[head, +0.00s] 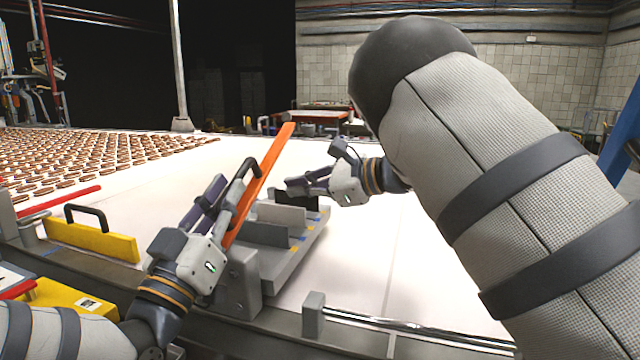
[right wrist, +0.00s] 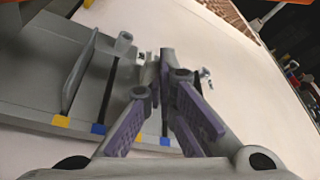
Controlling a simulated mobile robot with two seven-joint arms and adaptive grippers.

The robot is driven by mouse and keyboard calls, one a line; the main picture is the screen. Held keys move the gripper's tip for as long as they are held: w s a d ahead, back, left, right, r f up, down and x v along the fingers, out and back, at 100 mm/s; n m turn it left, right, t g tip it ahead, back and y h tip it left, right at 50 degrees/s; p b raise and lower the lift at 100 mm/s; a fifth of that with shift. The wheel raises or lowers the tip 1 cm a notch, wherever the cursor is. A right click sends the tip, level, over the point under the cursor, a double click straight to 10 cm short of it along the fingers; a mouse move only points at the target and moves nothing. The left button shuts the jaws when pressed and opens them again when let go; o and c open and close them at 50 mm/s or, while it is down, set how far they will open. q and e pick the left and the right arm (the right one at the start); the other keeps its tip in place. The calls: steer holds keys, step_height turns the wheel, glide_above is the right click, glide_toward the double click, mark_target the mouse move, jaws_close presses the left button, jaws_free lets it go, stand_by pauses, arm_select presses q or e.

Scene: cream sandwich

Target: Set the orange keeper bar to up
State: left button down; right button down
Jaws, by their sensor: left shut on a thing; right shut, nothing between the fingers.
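The orange keeper bar (head: 264,178) is tilted steeply up over the grey fixture (head: 285,265), its far end raised. A dark handle (head: 238,178) sits on its left side. My left gripper (head: 222,192) is at this handle and shut on it; the exact contact is partly hidden by the fingers. My right gripper (head: 292,186) is shut and empty, over the far part of the fixture. In the right wrist view its fingers (right wrist: 163,70) are together above the fixture (right wrist: 30,112); the bar cannot be made out clearly there.
The fixture has grey upright plates (head: 280,217) and blue and yellow marks. A yellow block with a black handle (head: 92,240) stands at left. Many brown biscuits (head: 90,155) lie on the white belt (head: 380,260) behind. The belt right of the fixture is clear.

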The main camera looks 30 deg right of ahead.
mark_target(257, 164)
arm_select(q)
steer(key=shift+s+d+f, duration=0.1)
steer(key=shift+f, duration=0.25)
arm_select(e)
steer(key=shift+x, duration=1.05)
steer(key=shift+s+a+r, duration=0.2)
steer(key=shift+a+r, duration=0.05)
steer(key=shift+r, duration=0.3)
steer(key=shift+s+a+r, duration=0.2)
steer(key=shift+a+r, duration=0.05)
steer(key=shift+r, duration=0.35)
steer(key=shift+s+a+r, duration=0.25)
steer(key=shift+r, duration=0.3)
steer(key=shift+s+a+r, duration=0.15)
steer(key=shift+a+r, duration=0.05)
steer(key=shift+r, duration=0.35)
steer(key=shift+s+a+r, duration=0.2)
steer(key=shift+a+r, duration=0.05)
steer(key=shift+r, duration=0.25)
arm_select(q)
steer(key=c, duration=1.7)
jaws_free()
steer(key=shift+o, duration=0.3)
steer(key=shift+r, duration=0.1)
arm_select(e)
steer(key=shift+d, duration=0.1)
arm_select(q)
steer(key=shift+r, duration=0.1)
